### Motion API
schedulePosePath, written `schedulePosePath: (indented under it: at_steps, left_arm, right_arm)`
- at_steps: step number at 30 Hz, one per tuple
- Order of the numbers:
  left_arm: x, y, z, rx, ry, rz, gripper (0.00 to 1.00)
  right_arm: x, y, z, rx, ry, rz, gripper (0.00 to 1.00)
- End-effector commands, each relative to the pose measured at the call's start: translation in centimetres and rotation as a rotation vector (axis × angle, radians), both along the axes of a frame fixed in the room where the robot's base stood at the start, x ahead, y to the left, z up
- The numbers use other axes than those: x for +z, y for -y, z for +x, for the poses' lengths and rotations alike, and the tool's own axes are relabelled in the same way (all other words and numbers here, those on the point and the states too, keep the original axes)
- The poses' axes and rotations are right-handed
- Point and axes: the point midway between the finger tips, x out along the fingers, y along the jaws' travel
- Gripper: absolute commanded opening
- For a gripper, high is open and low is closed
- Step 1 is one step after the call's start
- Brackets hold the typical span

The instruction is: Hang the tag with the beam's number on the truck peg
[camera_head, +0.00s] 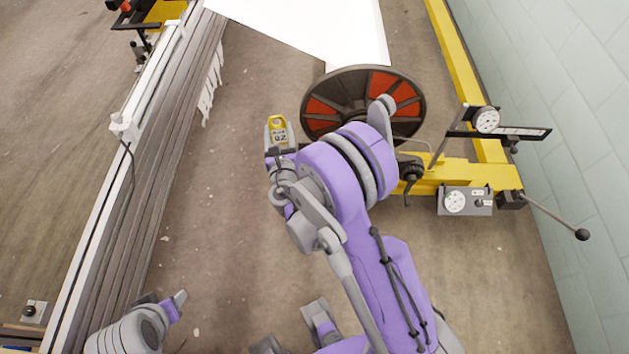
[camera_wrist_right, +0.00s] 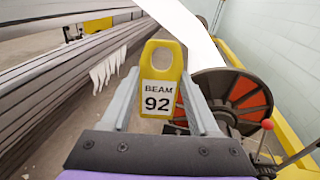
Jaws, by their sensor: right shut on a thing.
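A yellow tag (camera_wrist_right: 162,62) with an oval hole in its top and a white label reading "BEAM 92" is upright between the fingers of my right gripper (camera_wrist_right: 163,105). In the head view the tag (camera_head: 277,124) shows beyond my right wrist, held in the air left of the beam's black and red flange (camera_head: 320,105). My right gripper (camera_head: 280,145) is shut on the tag. The yellow truck (camera_head: 448,172) stands to the right of the flange. I cannot clearly pick out its peg. My left gripper (camera_head: 172,302) is low at the left, its jaws unclear.
A long grey rail frame (camera_head: 150,150) runs along the left. A white sheet (camera_head: 315,25) stretches from the beam. Dial gauges (camera_head: 487,120) and a black-knobbed lever (camera_head: 555,220) stick out from the truck near the wall. The floor between rail and truck is clear.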

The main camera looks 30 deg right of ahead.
Motion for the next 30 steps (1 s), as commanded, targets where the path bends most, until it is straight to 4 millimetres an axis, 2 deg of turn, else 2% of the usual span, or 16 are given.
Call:
schedulePosePath:
  at_steps: [1, 12, 15, 18, 21, 24, 30]
  left_arm:
    - [-3.0, 0.0, -0.5, 0.000, -0.010, 0.000, 0.50]
    - [-13.9, 0.0, -0.7, 0.000, -0.047, 0.000, 0.50]
    - [-16.5, 0.0, -0.5, 0.000, -0.056, 0.000, 0.50]
    - [-18.5, 0.0, -0.3, 0.000, -0.062, 0.000, 0.50]
    - [-19.7, 0.0, -0.1, 0.000, -0.066, 0.000, 0.50]
    - [-20.4, 0.0, -0.1, 0.000, -0.068, 0.000, 0.50]
    - [-20.3, 0.0, -0.1, 0.000, -0.068, 0.000, 0.50]
  right_arm:
    - [-4.5, 1.1, 0.1, -0.017, -0.019, -0.006, 0.09]
    - [-25.5, 8.4, 1.6, -0.109, -0.125, -0.051, 0.09]
    - [-30.4, 10.0, 1.7, -0.128, -0.149, -0.060, 0.09]
    - [-34.3, 11.4, 1.7, -0.143, -0.168, -0.067, 0.09]
    - [-36.9, 12.4, 1.6, -0.153, -0.180, -0.074, 0.09]
    - [-38.3, 13.0, 1.5, -0.159, -0.187, -0.076, 0.09]
    - [-38.7, 13.4, 1.8, -0.162, -0.190, -0.077, 0.09]
